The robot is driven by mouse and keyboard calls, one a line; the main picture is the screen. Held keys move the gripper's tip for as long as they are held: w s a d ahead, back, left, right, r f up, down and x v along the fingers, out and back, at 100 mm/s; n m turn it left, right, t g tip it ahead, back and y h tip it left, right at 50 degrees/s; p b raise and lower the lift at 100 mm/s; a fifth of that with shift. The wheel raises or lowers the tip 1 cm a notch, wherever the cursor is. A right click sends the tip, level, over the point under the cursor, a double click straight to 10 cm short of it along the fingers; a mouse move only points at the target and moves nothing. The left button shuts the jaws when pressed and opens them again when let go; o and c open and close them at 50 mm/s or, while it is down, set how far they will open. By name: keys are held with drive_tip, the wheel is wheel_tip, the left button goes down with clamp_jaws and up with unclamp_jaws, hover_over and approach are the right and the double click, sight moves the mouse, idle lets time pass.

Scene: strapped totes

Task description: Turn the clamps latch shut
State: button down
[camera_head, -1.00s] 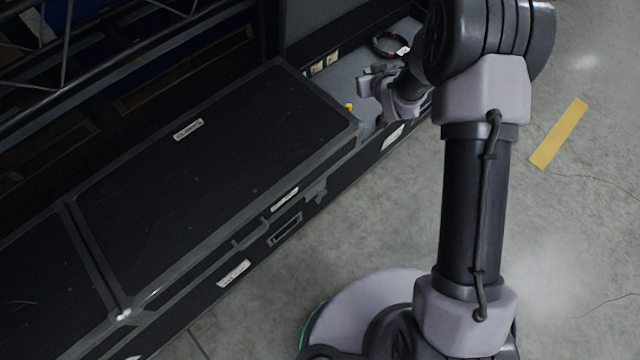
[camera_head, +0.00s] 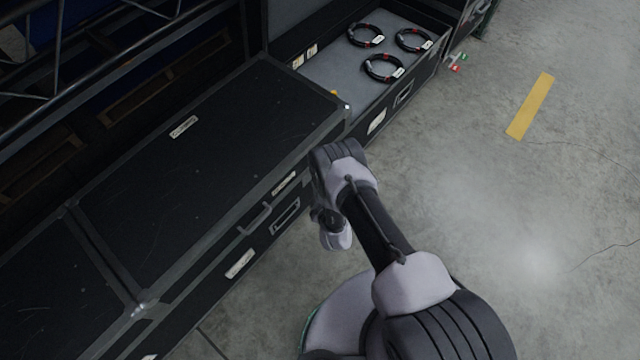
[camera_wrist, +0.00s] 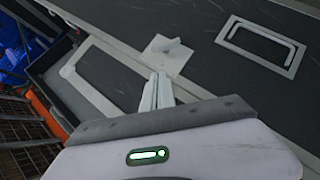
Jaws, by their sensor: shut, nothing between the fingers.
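The closed black case (camera_head: 205,160) with grey edges has a pale label (camera_head: 184,128) on its lid; I cannot read it. In the wrist view, a pale latch (camera_wrist: 168,54) with a small raised lever sits on the dark case surface. My gripper (camera_wrist: 157,88) is shut and empty, its fingertips just below the latch in that picture. I cannot tell whether they touch it. In the head view my arm covers the latch area, and the gripper's fingers cannot be made out there.
A recessed handle (camera_wrist: 262,46) lies right of the latch in the wrist view. An open case (camera_head: 330,75) beyond the closed one holds three coiled cables (camera_head: 384,68). Another closed lid (camera_head: 55,265) adjoins at lower left.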

drive_tip(key=w+f+b, duration=0.4)
drive_tip(key=w+f, duration=0.1)
drive_tip(key=shift+w+d, duration=0.35)
